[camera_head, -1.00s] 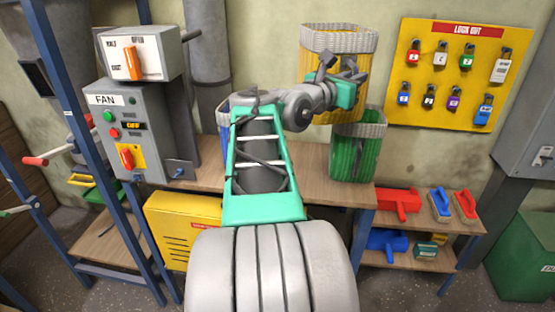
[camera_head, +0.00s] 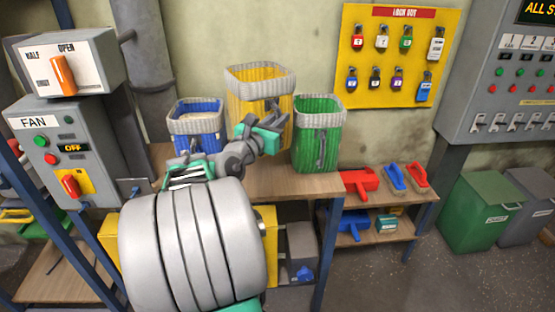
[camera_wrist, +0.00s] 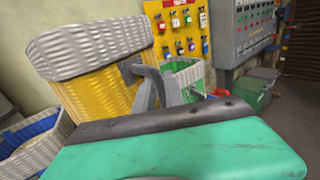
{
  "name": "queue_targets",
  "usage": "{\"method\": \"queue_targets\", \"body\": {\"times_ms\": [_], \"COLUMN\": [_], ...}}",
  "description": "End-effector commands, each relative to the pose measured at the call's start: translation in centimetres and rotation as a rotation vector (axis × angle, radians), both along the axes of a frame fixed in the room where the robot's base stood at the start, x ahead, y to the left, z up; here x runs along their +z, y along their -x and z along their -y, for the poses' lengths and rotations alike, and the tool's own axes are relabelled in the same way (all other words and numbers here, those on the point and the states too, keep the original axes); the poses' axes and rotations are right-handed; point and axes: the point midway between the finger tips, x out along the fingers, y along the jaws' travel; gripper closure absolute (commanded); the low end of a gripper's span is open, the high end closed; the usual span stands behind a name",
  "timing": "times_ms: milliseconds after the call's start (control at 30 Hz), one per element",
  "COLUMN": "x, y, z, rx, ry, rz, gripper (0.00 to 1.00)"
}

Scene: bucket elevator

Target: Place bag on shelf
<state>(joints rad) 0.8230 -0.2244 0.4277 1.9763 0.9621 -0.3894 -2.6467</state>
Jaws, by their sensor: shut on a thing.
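The yellow bag (camera_head: 248,106) has a pale woven rim and hangs at my gripper (camera_head: 274,116), which is shut on its near side. It is upright or slightly tilted, between and higher than a blue bag (camera_head: 197,142) and a green bag (camera_head: 318,145). The wooden shelf (camera_head: 280,186) lies below. My arm and gripper hide part of the bag's base, so I cannot tell whether it touches the shelf. In the wrist view the yellow bag (camera_wrist: 102,92) fills the left, with my gripper (camera_wrist: 150,82) at its right side.
A grey fan control box (camera_head: 70,150) stands at the left. A lock-out board (camera_head: 400,55) hangs on the wall. A lower shelf at the right holds red (camera_head: 357,182) and blue (camera_head: 352,225) tools. Green (camera_head: 480,212) and grey bins stand at the right.

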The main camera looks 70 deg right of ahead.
Motion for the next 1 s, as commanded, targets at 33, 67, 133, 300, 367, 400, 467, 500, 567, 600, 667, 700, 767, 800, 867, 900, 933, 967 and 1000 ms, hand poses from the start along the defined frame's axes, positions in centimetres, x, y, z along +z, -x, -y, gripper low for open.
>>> {"method": "queue_targets", "body": {"times_ms": [33,67,133,300,367,400,467,500,567,600,667,700,767,800,867,900,933,967,1000], "x": [-1.3,-1.9,-3.6,-7.3,-8.3,-8.7,-9.1,-9.6,-10.7,-11.5,-12.6,-13.1,-13.5,-13.5,-13.5,-13.5,-13.5,-13.5,-13.5], "y": [-0.1,-0.1,-0.1,-0.1,-0.1,-0.1,-0.1,-0.1,-0.1,-0.1,-0.1,-0.1,-0.1,-0.1,-0.1,-0.1,-0.1,-0.1,-0.1], "z": [0.0,0.0,0.0,0.0,0.0,0.0,0.0,0.0,0.0,0.0,0.0,0.0,0.0,0.0,0.0,0.0,0.0,0.0,0.0], "rx": [0.001,0.001,0.001,0.001,0.002,0.002,0.001,0.001,0.002,0.002,0.001,0.001,0.001,0.001,0.001,0.001,0.001,0.001,0.001], "ry": [-0.002,-0.001,-0.001,-0.001,0.0,0.001,0.002,0.001,-0.001,0.0,-0.001,0.0,0.001,0.002,0.003,0.002,0.002,0.002,0.002], "rz": [-0.003,-0.002,-0.003,-0.003,-0.001,0.001,0.001,0.001,-0.002,-0.002,-0.002,0.0,0.0,0.002,0.003,0.003,0.002,0.002,0.002], "gripper": [1.0,1.0,1.0,1.0,1.0,1.0,1.0,1.0,1.0,1.0,1.0,1.0,1.0,1.0,1.0,1.0,1.0,1.0,1.0]}}
